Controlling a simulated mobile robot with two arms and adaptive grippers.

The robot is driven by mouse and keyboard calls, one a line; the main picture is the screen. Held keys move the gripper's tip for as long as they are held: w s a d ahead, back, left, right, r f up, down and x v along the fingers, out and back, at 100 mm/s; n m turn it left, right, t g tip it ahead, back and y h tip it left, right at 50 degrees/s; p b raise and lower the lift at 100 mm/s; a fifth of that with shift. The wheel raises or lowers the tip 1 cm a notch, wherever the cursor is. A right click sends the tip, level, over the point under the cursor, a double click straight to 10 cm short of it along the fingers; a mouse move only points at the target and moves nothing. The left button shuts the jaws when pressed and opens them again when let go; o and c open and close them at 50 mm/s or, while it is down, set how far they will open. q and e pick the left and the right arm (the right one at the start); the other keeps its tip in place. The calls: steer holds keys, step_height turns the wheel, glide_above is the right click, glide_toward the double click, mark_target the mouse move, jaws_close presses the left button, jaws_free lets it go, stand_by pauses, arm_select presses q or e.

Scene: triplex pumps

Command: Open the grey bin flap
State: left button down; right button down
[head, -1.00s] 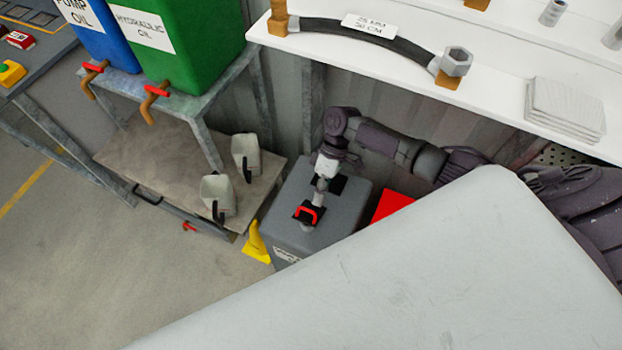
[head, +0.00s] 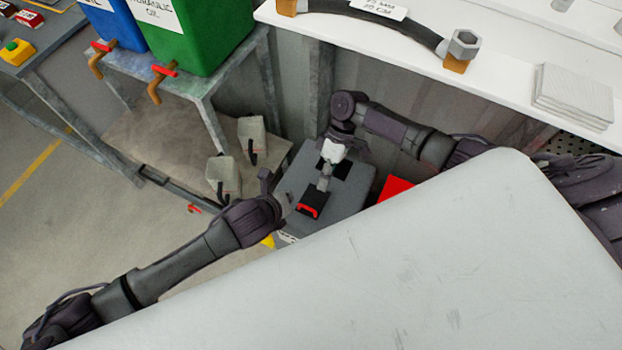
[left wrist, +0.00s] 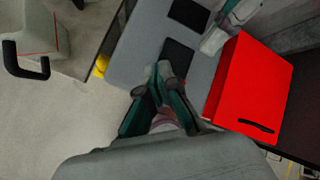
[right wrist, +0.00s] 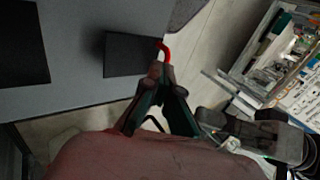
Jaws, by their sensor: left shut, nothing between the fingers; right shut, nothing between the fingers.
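The grey bin (head: 352,202) stands on the floor under the white shelf. Its top carries two black panels. The nearer one is the flap (head: 314,199) with a red handle (head: 309,211); the flap also shows in the right wrist view (right wrist: 128,56). I cannot tell whether it is slightly raised. My right gripper (head: 323,184) is shut and empty, pointing down above the flap, with its tips close to the red handle (right wrist: 164,48) in the right wrist view. My left gripper (head: 285,205) is shut and empty at the bin's left side; its tips (left wrist: 162,72) appear beside the flap.
A red bin (left wrist: 250,85) stands right beside the grey bin. Two pale jugs (head: 222,175) stand on a low board to the left. A large pale surface (head: 350,270) fills the foreground. Open floor lies at the left.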

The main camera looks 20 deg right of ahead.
arm_select(q)
steer(key=s+a+r+m, duration=0.1)
steer(key=s+r+m, duration=0.2)
steer(key=s+m, duration=0.45)
steer(key=g, duration=0.1)
glide_toward(310, 209)
steer(key=x, duration=0.5)
steer(key=shift+w+d+r+m, duration=0.15)
steer(key=shift+w+d+m, duration=0.1)
steer(key=shift+w+d, duration=0.3)
steer(key=shift+w+d+r+m, duration=0.2)
steer(key=shift+w+d, duration=0.15)
steer(key=shift+d, duration=0.3)
steer(key=shift+w+d, duration=0.25)
steer(key=shift+d, duration=0.05)
steer(key=shift+r, duration=0.1)
arm_select(e)
steer(key=c, duration=1.9)
jaws_free()
steer(key=o, duration=0.7)
steer(key=shift+c, duration=0.2)
